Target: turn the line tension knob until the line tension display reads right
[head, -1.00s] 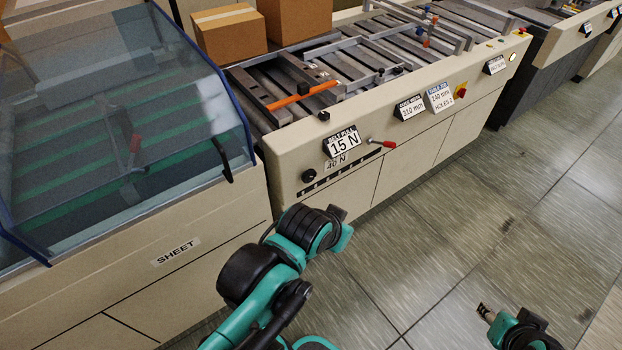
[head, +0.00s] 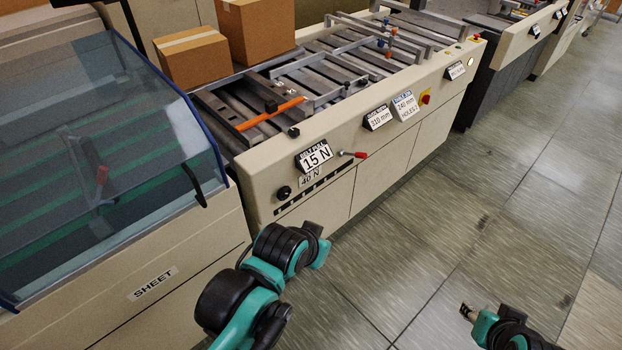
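A tilted display (head: 316,157) on the cream machine's front reads 15 N; its small header looks like "BELT PULL". A label below it (head: 310,180) reads 40 N. A round black knob (head: 284,193) sits at the panel's left end, below and left of the display. No display clearly names line tension. My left gripper (head: 318,243) is in front of and below this panel, apart from the knob; its fingers are not clear. My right gripper (head: 467,312) is low at right over the floor, far from the panel; its finger opening is too small to judge.
A red-tipped lever (head: 358,155) sticks out right of the display. Signs reading 210 mm (head: 378,117) and 240 mm (head: 405,105) stand farther along. A glass-hooded machine (head: 110,150) marked SHEET adjoins at left. Cardboard boxes (head: 192,60) sit behind. The tiled floor (head: 480,220) at right is clear.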

